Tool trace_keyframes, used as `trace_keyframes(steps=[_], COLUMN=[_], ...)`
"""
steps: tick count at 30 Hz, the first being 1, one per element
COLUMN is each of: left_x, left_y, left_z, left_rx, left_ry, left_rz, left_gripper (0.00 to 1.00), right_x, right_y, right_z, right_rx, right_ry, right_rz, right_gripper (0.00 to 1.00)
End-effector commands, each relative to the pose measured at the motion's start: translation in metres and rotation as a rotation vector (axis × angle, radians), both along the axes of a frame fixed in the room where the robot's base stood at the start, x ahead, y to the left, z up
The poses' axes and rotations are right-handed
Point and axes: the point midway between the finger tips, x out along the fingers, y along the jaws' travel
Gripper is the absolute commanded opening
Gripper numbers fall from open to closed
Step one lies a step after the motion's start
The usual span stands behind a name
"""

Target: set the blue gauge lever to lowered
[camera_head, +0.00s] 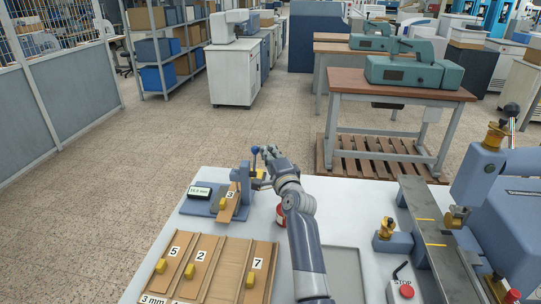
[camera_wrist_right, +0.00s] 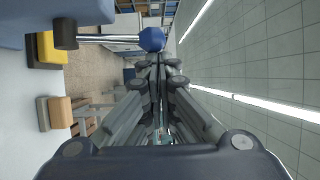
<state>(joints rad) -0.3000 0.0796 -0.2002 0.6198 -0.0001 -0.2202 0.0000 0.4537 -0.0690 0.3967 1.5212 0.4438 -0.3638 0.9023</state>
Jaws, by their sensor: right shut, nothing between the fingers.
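The gauge (camera_head: 243,181) is a blue-grey stand with a small display (camera_head: 200,192) at its left. Its lever has a blue ball knob (camera_head: 255,150) on a thin metal rod, and it points upward. In the right wrist view the blue knob (camera_wrist_right: 152,39) is just beyond my fingertips, with the rod (camera_wrist_right: 110,39) running to a dark pivot beside a yellow block. My right gripper (camera_head: 268,153) is shut and empty, right beside the knob; it also shows in the wrist view (camera_wrist_right: 158,66). I cannot tell whether the fingertips touch the knob. My left gripper is out of view.
A wooden board (camera_head: 230,204) marked 3 lies at the gauge. A wooden tray (camera_head: 205,268) with numbered boards stands at the front left of the white table (camera_head: 343,206). A blue-grey press (camera_head: 505,205) and a red button (camera_head: 406,291) are at the right.

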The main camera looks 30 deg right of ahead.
Motion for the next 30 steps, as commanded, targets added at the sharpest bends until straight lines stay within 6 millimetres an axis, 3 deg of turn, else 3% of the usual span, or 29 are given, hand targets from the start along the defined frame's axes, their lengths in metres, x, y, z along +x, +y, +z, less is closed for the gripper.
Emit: trace_keyframes(steps=[30], left_x=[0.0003], left_y=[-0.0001], left_z=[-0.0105], left_rx=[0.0], left_ry=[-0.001], left_rz=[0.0], left_gripper=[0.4], right_x=[-0.0023], right_y=[0.0053], right_z=[0.0005], right_rx=[-0.034], right_ry=[-0.046], right_rz=[0.005], right_gripper=[0.0])
